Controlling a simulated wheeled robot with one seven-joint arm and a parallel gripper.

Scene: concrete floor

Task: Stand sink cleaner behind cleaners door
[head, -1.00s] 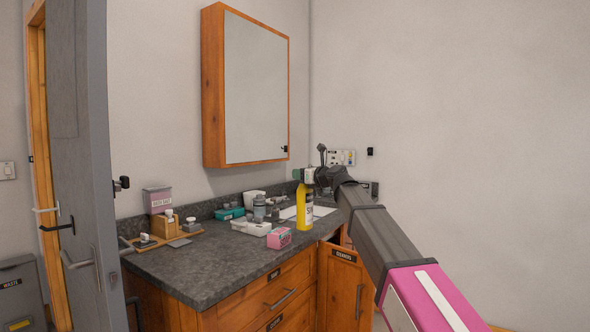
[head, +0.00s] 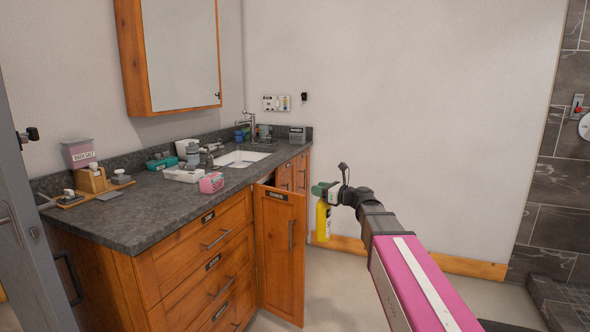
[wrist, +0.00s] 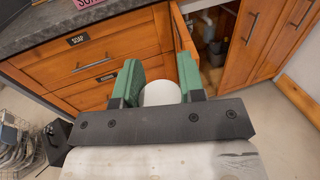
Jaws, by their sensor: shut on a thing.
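My gripper (head: 325,189) is shut on the sink cleaner (head: 323,222), a yellow bottle hanging upright below the fingers. In the head view the bottle is in the air, to the right of the open cleaners door (head: 279,258) and apart from it. The door is an orange wood panel with a dark label and handle, swung out from the cabinet. In the wrist view my green fingers (wrist: 159,84) close on the bottle's white top (wrist: 161,93); its body is hidden. The door (wrist: 185,45) shows edge-on beyond, with the dark cabinet opening (wrist: 212,42) to its right.
The dark stone counter (head: 160,212) carries a pink box (head: 211,182), several small containers and a sink (head: 243,158). In the wrist view, pipes and a dark container stand inside the cabinet. A wire basket (wrist: 18,140) is at lower left. Floor at right is clear.

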